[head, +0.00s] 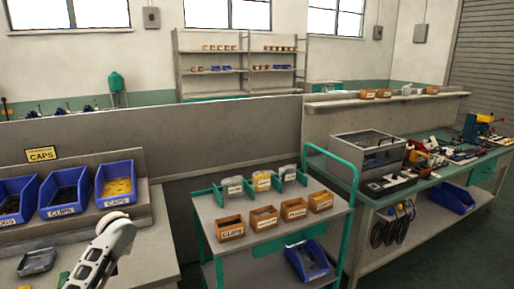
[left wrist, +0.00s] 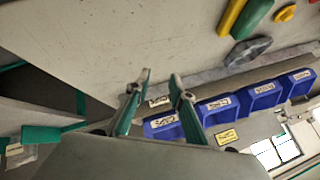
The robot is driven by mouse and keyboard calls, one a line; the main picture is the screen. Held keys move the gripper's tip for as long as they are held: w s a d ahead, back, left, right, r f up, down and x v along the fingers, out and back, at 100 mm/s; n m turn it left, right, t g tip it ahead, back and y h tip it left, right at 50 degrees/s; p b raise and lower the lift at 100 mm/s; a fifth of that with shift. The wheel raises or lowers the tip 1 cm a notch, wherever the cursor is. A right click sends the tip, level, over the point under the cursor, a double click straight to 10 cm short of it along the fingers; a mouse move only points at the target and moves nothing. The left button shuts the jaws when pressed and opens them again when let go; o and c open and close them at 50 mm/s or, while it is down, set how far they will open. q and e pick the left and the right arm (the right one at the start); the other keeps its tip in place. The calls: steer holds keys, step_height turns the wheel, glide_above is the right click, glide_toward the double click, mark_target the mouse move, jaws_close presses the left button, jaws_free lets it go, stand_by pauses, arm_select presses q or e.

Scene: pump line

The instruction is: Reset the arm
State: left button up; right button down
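My left gripper (left wrist: 160,78) shows in the left wrist view with its two fingers apart and nothing between the tips. Behind the fingers are a grey bench surface and a row of blue bins (left wrist: 220,105), which look tilted in this view. In the head view part of my white left arm comes in at the lower left, in front of the bench with the blue bins (head: 64,192). I cannot make out the left fingertips there. My right arm and right gripper are in neither view.
A grey dish (head: 38,262) lies on the left bench (head: 160,250). A green-framed cart (head: 352,200) with orange bins (head: 264,217) stands at centre. A workbench (head: 400,205) with tools and a clear-topped box (head: 366,150) is at right. A low partition (head: 230,125) runs behind.

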arm_select(q)
steer(key=w+d+r+m+t+h, duration=0.25)
steer(key=w+d+r+t, duration=0.35)
steer(key=r, duration=0.3)
steer(key=w+d+r+m+t+h, duration=0.2)
steer(key=w+d+r+m+t, duration=0.15)
steer(key=w+r+t, duration=0.4)
steer(key=s+d+f+g+h, duration=0.1)
steer(key=s+d+f+g, duration=0.1)
steer(key=s+d+f, duration=0.35)
steer(key=s+d+f+m+g+h, duration=0.1)
steer(key=s+d+f, duration=0.2)
steer(key=s+f, duration=0.6)
steer(key=s+d+f+g+h, duration=0.15)
steer(key=s+d+f, duration=0.3)
steer(key=f, duration=0.65)
steer(key=s+d+f+g, duration=0.1)
steer(key=s+d+f, duration=0.2)
steer(key=s, duration=0.6)
steer(key=s+d+f+g, duration=0.1)
steer(key=s+d+f, duration=0.2)
steer(key=s, duration=0.7)
steer(key=s+d+f+g, duration=0.2)
steer(key=s+f, duration=0.3)
steer(key=s, duration=0.5)
steer(key=shift+d+f+n, duration=0.25)
steer(key=shift+d+n, duration=0.15)
steer(key=shift+d, duration=0.3)
steer(key=shift+a, duration=0.1)
